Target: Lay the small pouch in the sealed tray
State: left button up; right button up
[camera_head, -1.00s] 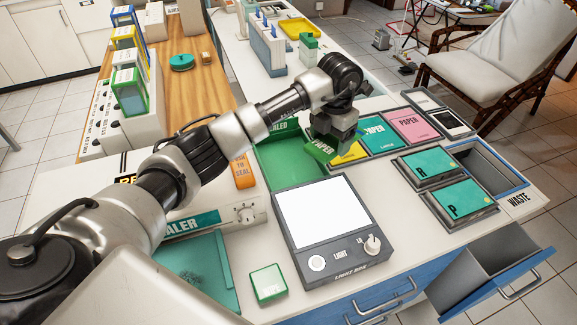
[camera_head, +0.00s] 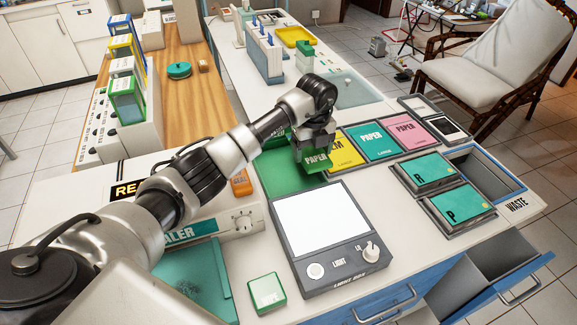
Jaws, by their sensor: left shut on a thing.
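My left gripper (camera_head: 315,143) is shut on a small green pouch (camera_head: 317,160) marked "PAPER". It holds the pouch over the right part of the green sealed tray (camera_head: 285,180), which lies behind the light box. The gripper and pouch hide part of the tray and most of its label. I cannot tell whether the pouch touches the tray. My right gripper does not show.
The light box (camera_head: 325,220) stands just in front of the tray. Yellow (camera_head: 343,150), teal (camera_head: 377,140) and pink (camera_head: 405,130) trays lie to the right. A small green-edged box (camera_head: 267,293) lies near the front edge.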

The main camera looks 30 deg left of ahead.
pick_arm(q)
jog(key=p, duration=0.1)
send_over(289, 177)
notch_tip(289, 177, down, 3)
jog(key=shift+w+f, duration=0.1)
notch_tip(289, 177, down, 4)
jog(key=shift+r+p, duration=0.1)
jog(key=shift+p, duration=0.5)
jog(key=shift+f, duration=0.25)
jog(key=shift+f, duration=0.2)
jog(key=o, duration=0.9)
jog(key=shift+o, duration=0.2)
jog(key=shift+r, duration=0.1)
